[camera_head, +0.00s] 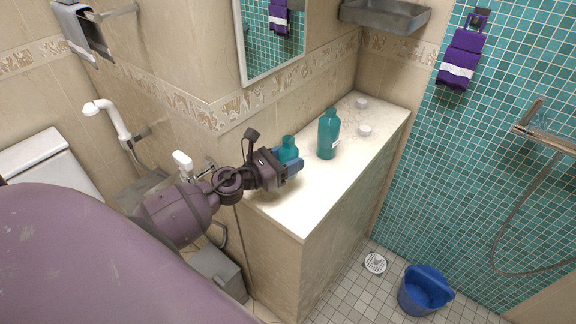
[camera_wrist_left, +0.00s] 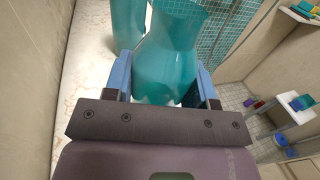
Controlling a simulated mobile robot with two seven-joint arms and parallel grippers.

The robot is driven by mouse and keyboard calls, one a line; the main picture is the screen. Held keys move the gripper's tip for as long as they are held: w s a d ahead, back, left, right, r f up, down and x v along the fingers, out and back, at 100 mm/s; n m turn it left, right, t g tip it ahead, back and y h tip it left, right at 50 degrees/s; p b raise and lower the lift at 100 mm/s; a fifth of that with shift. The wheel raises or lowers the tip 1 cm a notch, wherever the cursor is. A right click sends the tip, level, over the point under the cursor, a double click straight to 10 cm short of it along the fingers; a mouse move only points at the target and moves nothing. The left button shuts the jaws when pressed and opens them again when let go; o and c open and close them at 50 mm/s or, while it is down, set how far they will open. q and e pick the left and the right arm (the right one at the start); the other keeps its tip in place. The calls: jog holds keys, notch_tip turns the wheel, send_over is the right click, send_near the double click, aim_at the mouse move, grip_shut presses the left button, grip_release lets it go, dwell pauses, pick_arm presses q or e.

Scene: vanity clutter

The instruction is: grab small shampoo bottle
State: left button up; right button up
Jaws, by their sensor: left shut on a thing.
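The small teal shampoo bottle (camera_head: 288,149) is at the left end of the counter in the head view. My left gripper (camera_head: 291,168) is around it, with blue fingers on its sides and the bottle's neck showing above them. In the left wrist view, the bottle (camera_wrist_left: 168,65) fills the space between the two blue fingertips (camera_wrist_left: 163,80), which press on both sides. Its base is hidden, so I cannot tell whether it touches the counter. A taller teal bottle (camera_head: 328,135) stands upright to the right, apart from the gripper. My right gripper is not in view.
The pale counter (camera_head: 290,215) has free room in front of and to the right of the gripper. Two small white round items (camera_head: 364,130) sit toward its far end. A mirror (camera_head: 271,40) hangs behind on the wall. A blue bucket (camera_head: 424,290) stands on the floor.

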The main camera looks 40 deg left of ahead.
aim_at(289, 139)
pick_arm(q)
notch_tip(289, 139, up, 7)
jog(key=p, duration=0.3)
jog(key=shift+f+p, duration=0.15)
jog(key=shift+p, duration=0.15)
notch_tip(289, 139, up, 4)
jog(key=shift+f, duration=0.15)
jog(key=shift+r, duration=1.9)
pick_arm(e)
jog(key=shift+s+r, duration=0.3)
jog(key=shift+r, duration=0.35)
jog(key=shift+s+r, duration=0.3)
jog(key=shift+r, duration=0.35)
